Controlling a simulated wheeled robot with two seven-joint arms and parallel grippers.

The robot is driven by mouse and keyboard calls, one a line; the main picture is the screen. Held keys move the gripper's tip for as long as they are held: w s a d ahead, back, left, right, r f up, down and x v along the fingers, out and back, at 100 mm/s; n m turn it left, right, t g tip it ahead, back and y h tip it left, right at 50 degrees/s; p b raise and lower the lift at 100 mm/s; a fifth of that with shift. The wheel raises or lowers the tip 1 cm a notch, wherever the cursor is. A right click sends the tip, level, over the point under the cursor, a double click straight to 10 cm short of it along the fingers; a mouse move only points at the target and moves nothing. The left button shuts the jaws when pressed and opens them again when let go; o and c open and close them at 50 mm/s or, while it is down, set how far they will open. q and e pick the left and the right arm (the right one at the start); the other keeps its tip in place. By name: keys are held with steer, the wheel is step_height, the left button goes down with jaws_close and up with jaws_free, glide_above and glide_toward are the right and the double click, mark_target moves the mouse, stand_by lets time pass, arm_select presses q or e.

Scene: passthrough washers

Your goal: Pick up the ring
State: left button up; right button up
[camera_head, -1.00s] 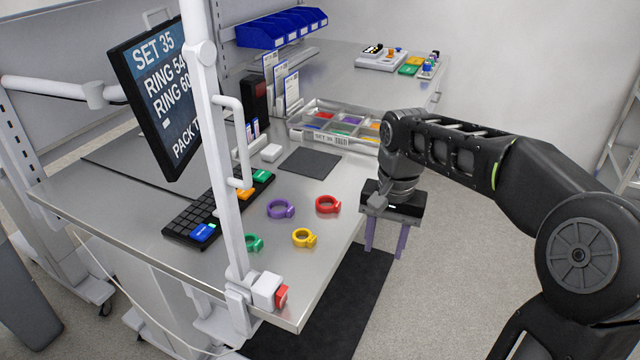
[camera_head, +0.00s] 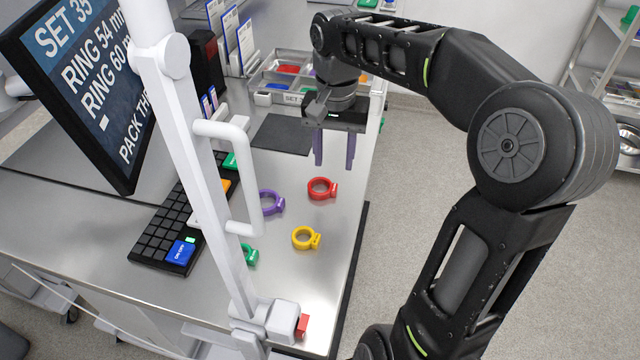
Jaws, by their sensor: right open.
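Several rings lie flat on the steel table (camera_head: 285,280). A red ring (camera_head: 321,189) is nearest my right gripper. A yellow ring (camera_head: 305,238) is in front of it. A purple ring (camera_head: 271,203) lies to the left, partly behind the white handle. A green ring (camera_head: 249,255) is mostly hidden by the white post. My right gripper (camera_head: 334,165) is open and empty, its two purple fingers pointing down. It appears above the table, just behind the red ring in the picture; its exact height is unclear. My left gripper is out of view.
A white post with a handle (camera_head: 246,165) stands at the table's left front. A monitor (camera_head: 75,85) and a black keyboard (camera_head: 165,235) are left. A dark mat (camera_head: 283,134) and a compartment tray (camera_head: 268,83) lie behind the rings.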

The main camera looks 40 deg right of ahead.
mark_target(332, 187)
steer(key=shift+f, duration=1.35)
steer(key=shift+f+p, duration=0.5)
steer(key=shift+f, duration=2.1)
jaws_close()
